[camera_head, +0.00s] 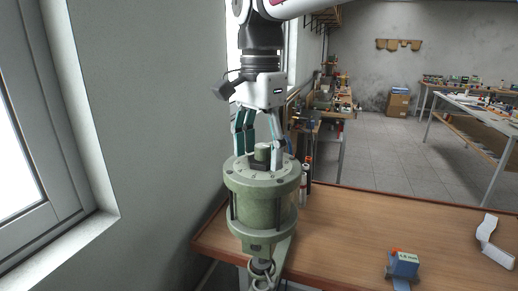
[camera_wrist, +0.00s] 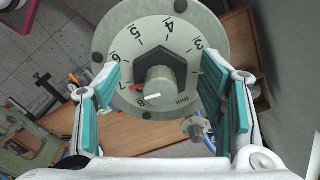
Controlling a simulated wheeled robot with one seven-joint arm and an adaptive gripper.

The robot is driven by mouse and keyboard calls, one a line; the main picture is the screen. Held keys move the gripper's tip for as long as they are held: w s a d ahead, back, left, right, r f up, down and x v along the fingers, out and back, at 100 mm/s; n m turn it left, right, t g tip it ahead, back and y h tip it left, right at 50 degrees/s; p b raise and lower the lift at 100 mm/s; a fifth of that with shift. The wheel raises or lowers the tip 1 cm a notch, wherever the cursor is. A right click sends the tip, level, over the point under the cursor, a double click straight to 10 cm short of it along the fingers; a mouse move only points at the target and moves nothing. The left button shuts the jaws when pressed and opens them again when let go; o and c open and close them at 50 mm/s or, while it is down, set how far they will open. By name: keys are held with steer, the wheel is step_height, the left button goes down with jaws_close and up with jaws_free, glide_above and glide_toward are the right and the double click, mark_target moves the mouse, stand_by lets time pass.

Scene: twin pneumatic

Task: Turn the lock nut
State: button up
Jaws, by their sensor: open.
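A dark hexagonal lock nut (camera_wrist: 168,53) sits around a pale green round stem (camera_wrist: 158,88) at the middle of a dial plate (camera_wrist: 120,40) numbered in mm. A red mark and a white mark show near the 7 and 8. In the head view the nut (camera_head: 258,165) and stem are on top of a green pneumatic cylinder (camera_head: 262,208). My gripper (camera_head: 259,157) points down over the cylinder top. In the wrist view my gripper (camera_wrist: 160,73) is open, one finger each side of the nut, with gaps visible. Whether the fingertips touch the plate is unclear.
The cylinder stands at the left end of a wooden table (camera_head: 350,235), close to a wall and window. Bottles (camera_head: 305,180) stand just behind it. A blue device (camera_head: 403,265) and a white bracket (camera_head: 490,240) lie to the right. The middle of the table is clear.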

steer(key=shift+f, duration=0.15)
steer(key=c, duration=1.2)
steer(key=shift+o, duration=0.2)
steer(key=shift+n, duration=0.3)
steer(key=shift+s+n+p, duration=0.15)
steer(key=shift+n+p, duration=0.5)
steer(key=shift+n, duration=0.25)
steer(key=n+p, duration=0.1)
steer(key=n, duration=0.2)
steer(key=shift+d+n, duration=0.15)
steer(key=shift+n, duration=0.15)
steer(key=n, duration=0.3)
steer(key=n+p, duration=0.1)
steer(key=n, duration=0.1)
steer(key=shift+d+n, duration=0.2)
steer(key=shift+n, duration=0.2)
